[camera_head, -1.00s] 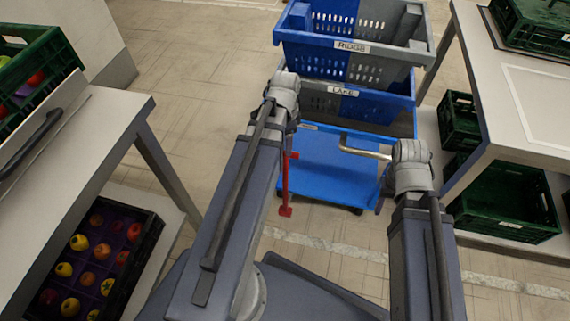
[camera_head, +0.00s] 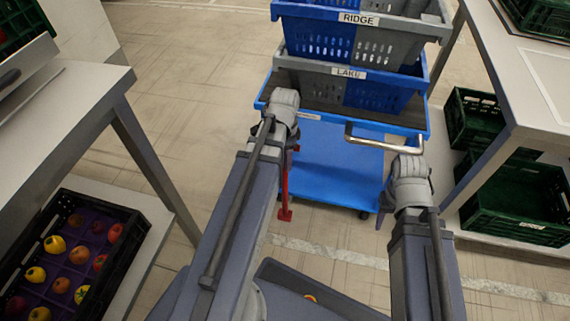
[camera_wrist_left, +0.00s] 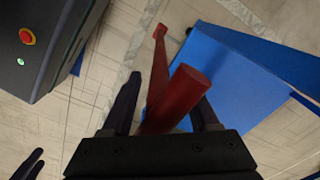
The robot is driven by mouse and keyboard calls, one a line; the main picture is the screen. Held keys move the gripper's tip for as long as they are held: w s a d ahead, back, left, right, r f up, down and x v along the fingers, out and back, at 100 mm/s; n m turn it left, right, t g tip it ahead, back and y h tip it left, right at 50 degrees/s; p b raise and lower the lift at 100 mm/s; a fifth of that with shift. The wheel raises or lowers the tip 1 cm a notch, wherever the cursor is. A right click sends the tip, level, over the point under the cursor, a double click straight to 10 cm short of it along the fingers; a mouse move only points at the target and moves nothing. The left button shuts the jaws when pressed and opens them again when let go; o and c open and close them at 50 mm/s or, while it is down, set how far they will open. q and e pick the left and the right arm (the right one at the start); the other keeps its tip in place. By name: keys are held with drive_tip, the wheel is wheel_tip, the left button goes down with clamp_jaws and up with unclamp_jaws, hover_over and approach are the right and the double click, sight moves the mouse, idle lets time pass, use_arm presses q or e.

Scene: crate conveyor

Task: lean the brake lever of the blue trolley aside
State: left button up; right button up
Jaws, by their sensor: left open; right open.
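The blue trolley (camera_head: 335,165) stands ahead, with two blue-and-grey crates stacked on it, labelled RIDGE (camera_head: 310,30) and LAKE (camera_head: 320,92). Its red brake lever (camera_head: 286,190) shows at the trolley's left front side, partly behind my left wrist. In the left wrist view the lever (camera_wrist_left: 160,75) runs between the two fingers of my left gripper (camera_wrist_left: 166,95). The fingers are apart, and the frames do not show clearly whether either touches it. My right gripper (camera_head: 410,182) is open by the trolley's right front, its fingertips mostly hidden.
A bent metal handle bar (camera_head: 375,140) lies close to my right gripper. A table (camera_head: 90,110) with a fruit crate (camera_head: 140,232) below stands at left. Another table (camera_head: 545,90) with green crates (camera_head: 515,225) below stands at right. Floor at left is open.

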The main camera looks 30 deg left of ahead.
use_arm(q)
drive_tip(key=shift+f, duration=0.2)
clamp_jaws()
idle(0.4)
idle(1.0)
